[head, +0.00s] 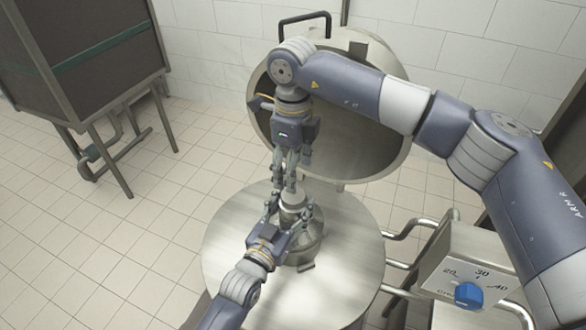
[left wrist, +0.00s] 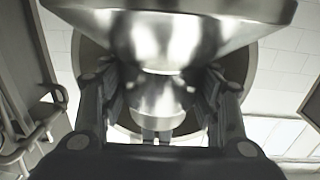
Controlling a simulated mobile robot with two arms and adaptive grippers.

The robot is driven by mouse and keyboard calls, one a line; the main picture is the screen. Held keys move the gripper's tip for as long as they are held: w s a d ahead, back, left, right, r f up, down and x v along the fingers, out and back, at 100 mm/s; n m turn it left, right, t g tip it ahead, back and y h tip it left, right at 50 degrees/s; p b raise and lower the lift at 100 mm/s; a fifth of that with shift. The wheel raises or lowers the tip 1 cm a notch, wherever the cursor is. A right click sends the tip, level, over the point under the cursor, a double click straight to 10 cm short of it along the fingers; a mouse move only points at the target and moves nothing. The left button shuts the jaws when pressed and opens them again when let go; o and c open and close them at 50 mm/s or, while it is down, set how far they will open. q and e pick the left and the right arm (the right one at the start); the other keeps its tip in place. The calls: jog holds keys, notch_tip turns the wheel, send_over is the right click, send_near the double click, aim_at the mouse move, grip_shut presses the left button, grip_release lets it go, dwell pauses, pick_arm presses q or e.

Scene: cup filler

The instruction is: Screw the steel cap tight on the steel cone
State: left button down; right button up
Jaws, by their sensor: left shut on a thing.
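The steel cone (head: 304,249) stands upright on the round steel table top, its neck at the top. In the left wrist view the cone (left wrist: 165,38) fills the top, its wide part uppermost. My left gripper (head: 290,212) comes from the lower left with its fingers on both sides of the cone's upper part, shut on it. In the left wrist view the left gripper's fingers (left wrist: 162,100) flank the narrow part. The steel cap (head: 291,198) appears at the top of the cone, partly hidden by fingers. My right gripper (head: 284,186) points down right above it; its finger gap is unclear.
The round steel table top (head: 235,265) is otherwise clear. A large open round steel lid or vessel (head: 365,150) stands behind. A control box with a blue knob (head: 468,294) and pipes (head: 400,262) are at the right. A dark cabinet (head: 80,55) stands at the far left.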

aim_at(293, 210)
jog(key=shift+f, duration=0.1)
jog(key=shift+f, duration=3.95)
jog(key=shift+c, duration=0.5)
jog(key=c, duration=1)
jog(key=shift+w+m, duration=0.1)
jog(key=shift+m, duration=1.7)
jog(key=o, duration=1.2)
jog(key=shift+c, duration=0.2)
jog(key=shift+r, duration=0.1)
